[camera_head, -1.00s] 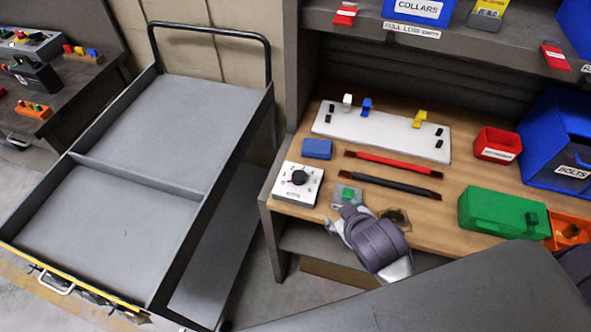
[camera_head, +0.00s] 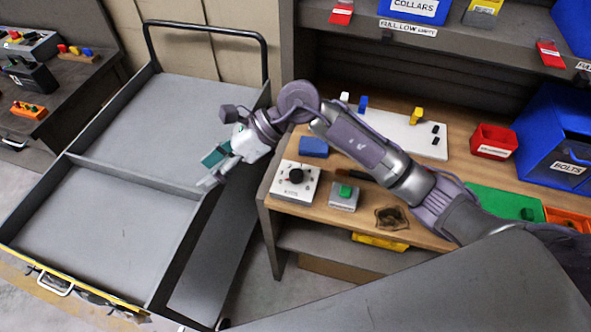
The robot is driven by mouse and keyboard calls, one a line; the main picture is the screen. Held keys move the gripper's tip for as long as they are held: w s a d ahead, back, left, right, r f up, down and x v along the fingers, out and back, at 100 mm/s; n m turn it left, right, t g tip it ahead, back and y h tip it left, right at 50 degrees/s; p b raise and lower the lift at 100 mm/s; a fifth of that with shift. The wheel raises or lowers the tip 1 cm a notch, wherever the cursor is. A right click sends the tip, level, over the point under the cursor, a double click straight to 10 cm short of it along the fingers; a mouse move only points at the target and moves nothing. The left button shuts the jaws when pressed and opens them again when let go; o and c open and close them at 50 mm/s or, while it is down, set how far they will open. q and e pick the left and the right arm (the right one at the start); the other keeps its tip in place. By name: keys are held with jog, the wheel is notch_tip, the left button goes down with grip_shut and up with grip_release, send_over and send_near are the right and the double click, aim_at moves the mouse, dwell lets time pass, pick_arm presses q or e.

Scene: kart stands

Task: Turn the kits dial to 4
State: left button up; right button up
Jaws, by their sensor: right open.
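The kits dial is a white plate with a black round knob (camera_head: 292,174) and printed marks around it. It sits at the left front corner of the wooden bench (camera_head: 457,173). Which mark the knob points at is too small to tell. My right arm reaches in from the right across the bench. My right gripper (camera_head: 208,170) is open, above the grey cart, left of the dial and apart from it. A teal part shows at its fingers. My left gripper is not in view.
A grey box with a green button (camera_head: 345,191) stands right of the dial, and a blue block (camera_head: 314,147) lies behind it. The grey two-part cart (camera_head: 85,215) stands left of the bench. A red bin (camera_head: 492,140) is at the right.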

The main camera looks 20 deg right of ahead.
jog(key=w+d+f+n+h, duration=0.1)
jog(key=w+d+f+h, duration=0.1)
jog(key=d+h, duration=0.25)
jog(key=w+d+f+n+h, duration=0.1)
jog(key=w+d+f+h, duration=0.15)
jog(key=d, duration=0.35)
jog(key=r+h, duration=0.1)
jog(key=h, duration=0.4)
send_over(296, 173)
jog(key=shift+m+t, duration=0.3)
notch_tip(296, 173, down, 13)
jog(key=p, duration=0.4)
jog(key=shift+s, duration=0.1)
jog(key=shift+c, duration=0.2)
jog(key=c, duration=1.1)
